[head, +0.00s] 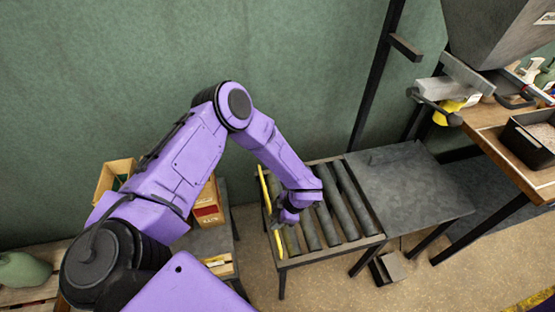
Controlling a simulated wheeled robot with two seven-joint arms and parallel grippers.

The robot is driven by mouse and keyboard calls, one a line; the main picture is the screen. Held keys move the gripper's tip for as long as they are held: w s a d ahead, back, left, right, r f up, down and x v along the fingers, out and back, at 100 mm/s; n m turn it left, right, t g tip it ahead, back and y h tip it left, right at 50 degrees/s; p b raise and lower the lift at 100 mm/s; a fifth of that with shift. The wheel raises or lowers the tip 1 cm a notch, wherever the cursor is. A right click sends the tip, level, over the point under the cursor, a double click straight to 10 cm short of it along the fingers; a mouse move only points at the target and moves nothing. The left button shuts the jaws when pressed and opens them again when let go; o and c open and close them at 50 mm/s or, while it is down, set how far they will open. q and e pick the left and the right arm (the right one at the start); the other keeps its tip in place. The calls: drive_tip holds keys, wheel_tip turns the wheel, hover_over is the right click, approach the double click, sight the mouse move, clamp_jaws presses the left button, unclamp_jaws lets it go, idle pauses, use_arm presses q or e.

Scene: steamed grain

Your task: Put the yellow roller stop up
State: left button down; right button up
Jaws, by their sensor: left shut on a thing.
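The yellow roller stop (265,190) is a thin bar along the left end of a short roller table (374,238). My left gripper (281,216) reaches down over the left rollers and is shut on the stop near its middle. The gripper and wrist hide that middle part. The stop's far end and a short near piece show on either side of the gripper. How far the stop is tilted is hard to tell from here. My right gripper is not in view.
A flat grey table (415,185) adjoins the rollers on the right. A grey hopper (490,30) hangs above a wooden bench (500,145) holding a black tray (528,146). Cardboard boxes (208,205) stand left of the rollers.

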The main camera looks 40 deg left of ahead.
use_arm(q)
drive_tip(key=shift+w+a, duration=0.1)
drive_tip(key=shift+w, duration=0.05)
drive_tip(key=c, duration=1.1)
unclamp_jaws()
drive_tip(key=shift+o, duration=0.7)
drive_tip(key=shift+f, duration=0.1)
drive_tip(key=b+v, duration=0.2)
drive_tip(key=v, duration=0.8)
drive_tip(key=shift+r, duration=0.3)
